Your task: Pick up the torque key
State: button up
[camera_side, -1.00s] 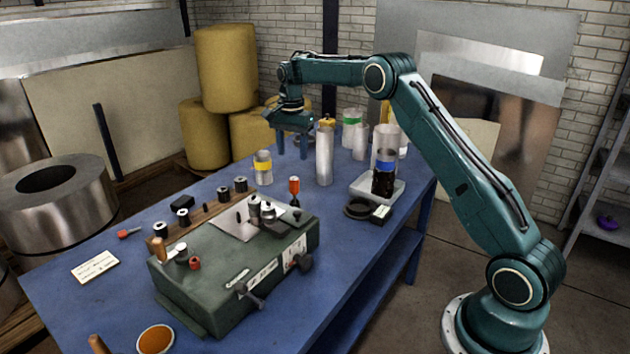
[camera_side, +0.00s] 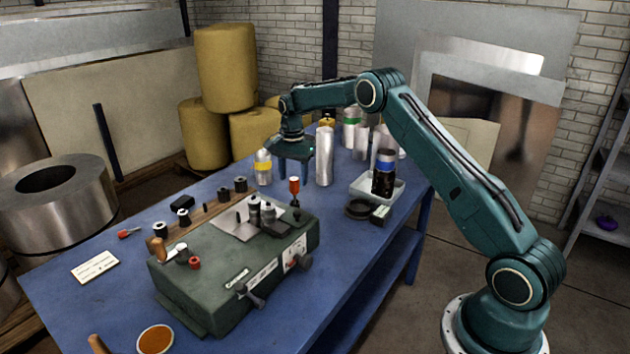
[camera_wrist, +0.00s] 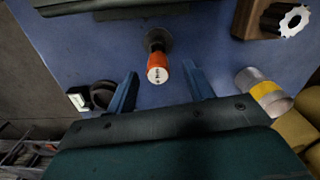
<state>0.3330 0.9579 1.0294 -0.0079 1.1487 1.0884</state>
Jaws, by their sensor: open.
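The torque key, as I take it, is the upright tool with an orange-red handle (camera_side: 294,186) and a dark lower end, standing on the blue table just behind the green machine. In the wrist view its orange handle with a pale, marked top (camera_wrist: 158,66) shows between and just beyond my fingertips. In the wrist view my two blue fingers (camera_wrist: 160,76) are spread apart, and I see no contact with the handle.
The green machine (camera_side: 230,281) fills the table's near side. A yellow-banded canister (camera_side: 263,167) stands left of my gripper, a tall pale cylinder (camera_side: 325,157) right of it. A dark ring (camera_side: 358,209) and a tray (camera_side: 398,189) lie further right. Bare table surrounds the tool's back side.

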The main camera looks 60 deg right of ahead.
aim_at(295, 192)
jog(key=shift+f, duration=0.55)
jog(key=shift+f, duration=0.1)
jog(key=shift+s+f, duration=0.15)
jog(key=shift+f, duration=2.4)
jog(key=shift+c, duration=0.2)
jog(key=shift+r, duration=0.1)
grip_shut()
